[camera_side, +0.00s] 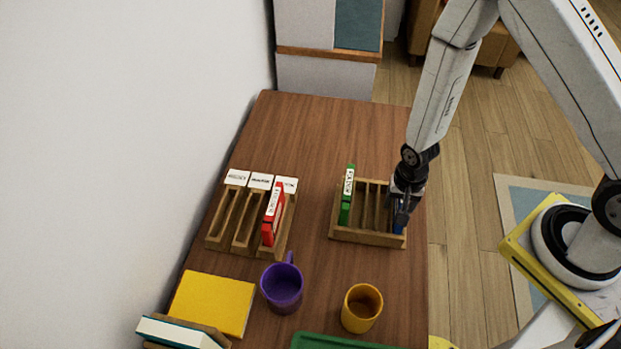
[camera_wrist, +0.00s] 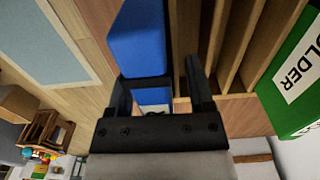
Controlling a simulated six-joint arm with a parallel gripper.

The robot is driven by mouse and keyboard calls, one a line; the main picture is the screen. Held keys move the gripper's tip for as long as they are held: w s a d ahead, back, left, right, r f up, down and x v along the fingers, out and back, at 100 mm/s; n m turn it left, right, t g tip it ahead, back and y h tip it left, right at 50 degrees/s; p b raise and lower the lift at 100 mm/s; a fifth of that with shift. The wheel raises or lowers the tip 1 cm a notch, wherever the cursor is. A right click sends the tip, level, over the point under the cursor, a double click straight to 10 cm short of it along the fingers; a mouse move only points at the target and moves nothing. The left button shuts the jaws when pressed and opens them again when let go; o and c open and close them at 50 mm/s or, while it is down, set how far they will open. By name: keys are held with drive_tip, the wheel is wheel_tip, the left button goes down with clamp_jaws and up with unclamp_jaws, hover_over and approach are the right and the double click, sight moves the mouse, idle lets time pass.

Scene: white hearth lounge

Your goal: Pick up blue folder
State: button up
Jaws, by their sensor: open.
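The blue folder (camera_side: 398,228) stands in the right-hand slot of a wooden rack (camera_side: 368,238), mostly hidden behind my gripper in the side view. My gripper (camera_side: 403,207) points down over that slot, at the folder's upper part. In the wrist view the folder (camera_wrist: 137,38) shows as a large blue panel. Part of its blue also shows between the two dark fingers of my gripper (camera_wrist: 160,92). The fingers are apart, and I cannot tell whether either touches the folder.
A green folder (camera_side: 348,195) stands at the same rack's left end, with empty slots between. A second rack (camera_side: 235,249) with labelled slots holds a red folder (camera_side: 273,215). A purple mug (camera_side: 282,290), an orange mug (camera_side: 361,309) and a yellow book (camera_side: 212,303) are nearer the camera.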

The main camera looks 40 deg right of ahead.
idle(0.3)
clamp_jaws()
drive_tip(key=shift+r, duration=0.2)
drive_tip(key=shift+r, duration=4.8)
drive_tip(key=shift+r, duration=0.1)
